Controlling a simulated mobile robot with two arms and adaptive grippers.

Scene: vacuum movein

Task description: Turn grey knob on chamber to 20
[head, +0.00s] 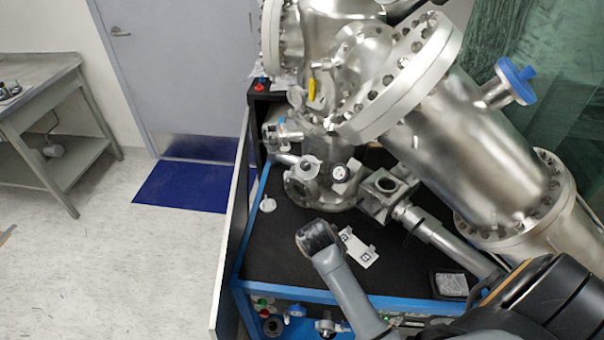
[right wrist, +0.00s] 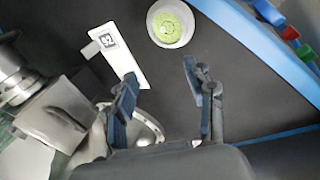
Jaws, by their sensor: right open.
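In the head view the steel chamber (head: 325,170) stands on a black-topped cart. A pale grey round knob-like part (head: 310,166) sits on the front of its lower body, with a small round dial-like part (head: 339,173) to its right. I cannot read a number on either, and cannot tell for sure which is the task's knob. My right gripper (right wrist: 160,80) is open and empty in the right wrist view, its two fingers apart over the black top. In the head view my right arm comes in from the lower right; its fingers cannot be made out. My left gripper is not in view.
A white marker plate (right wrist: 122,58) and a small round white dish with green contents (right wrist: 171,24) lie on the cart top (head: 290,255). A large tilted steel cylinder (head: 470,140) fills the upper right. A grey table (head: 40,90) stands far left; the floor between is clear.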

